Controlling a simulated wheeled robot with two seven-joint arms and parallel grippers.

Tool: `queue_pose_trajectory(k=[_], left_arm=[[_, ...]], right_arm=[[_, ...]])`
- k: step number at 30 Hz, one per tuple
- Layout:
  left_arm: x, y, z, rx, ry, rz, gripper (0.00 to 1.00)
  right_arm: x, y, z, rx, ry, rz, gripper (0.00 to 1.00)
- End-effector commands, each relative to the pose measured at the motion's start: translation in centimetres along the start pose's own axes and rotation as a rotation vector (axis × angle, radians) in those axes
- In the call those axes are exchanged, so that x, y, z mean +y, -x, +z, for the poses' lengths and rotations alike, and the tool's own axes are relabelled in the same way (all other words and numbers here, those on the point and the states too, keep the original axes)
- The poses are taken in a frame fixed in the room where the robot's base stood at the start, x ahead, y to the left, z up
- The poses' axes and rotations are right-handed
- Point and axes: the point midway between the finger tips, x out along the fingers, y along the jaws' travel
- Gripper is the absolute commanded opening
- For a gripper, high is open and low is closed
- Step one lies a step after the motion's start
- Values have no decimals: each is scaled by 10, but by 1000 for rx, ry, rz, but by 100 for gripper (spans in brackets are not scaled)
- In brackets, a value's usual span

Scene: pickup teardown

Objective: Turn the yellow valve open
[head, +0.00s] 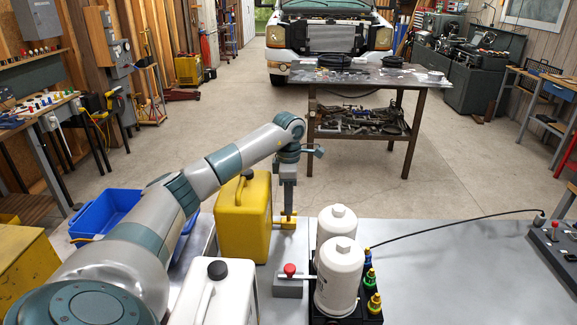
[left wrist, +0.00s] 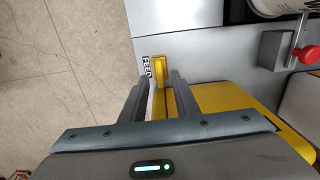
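The yellow valve (head: 287,222) sits near the far edge of the grey bench, just right of the yellow jerry can (head: 236,232). In the left wrist view its yellow handle (left wrist: 159,66) shows beside a "FEED" label (left wrist: 147,68). My left gripper (head: 289,208) points down over the valve. In the left wrist view its two fingers (left wrist: 160,78) stand apart, with the handle at the gap between their tips. I cannot tell whether either finger touches it. My right gripper is not in view.
The jerry can stands close to my left gripper. A box with a red-knobbed lever (head: 289,286), two white canisters (head: 338,278), a white jug (head: 217,295) and a black cable (head: 440,222) are also on the bench. A blue bin (head: 104,212) is at left.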

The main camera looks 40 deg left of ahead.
Motion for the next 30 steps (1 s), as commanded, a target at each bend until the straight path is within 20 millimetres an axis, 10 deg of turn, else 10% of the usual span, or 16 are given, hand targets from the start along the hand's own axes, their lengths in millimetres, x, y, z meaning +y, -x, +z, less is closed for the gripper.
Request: queue_pose_trajectory(k=[18, 30], left_arm=[[1, 109, -1, -1, 1, 4, 28], [0, 147, -1, 0, 2, 2, 28]], right_arm=[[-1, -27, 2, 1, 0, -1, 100], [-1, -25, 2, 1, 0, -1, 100]])
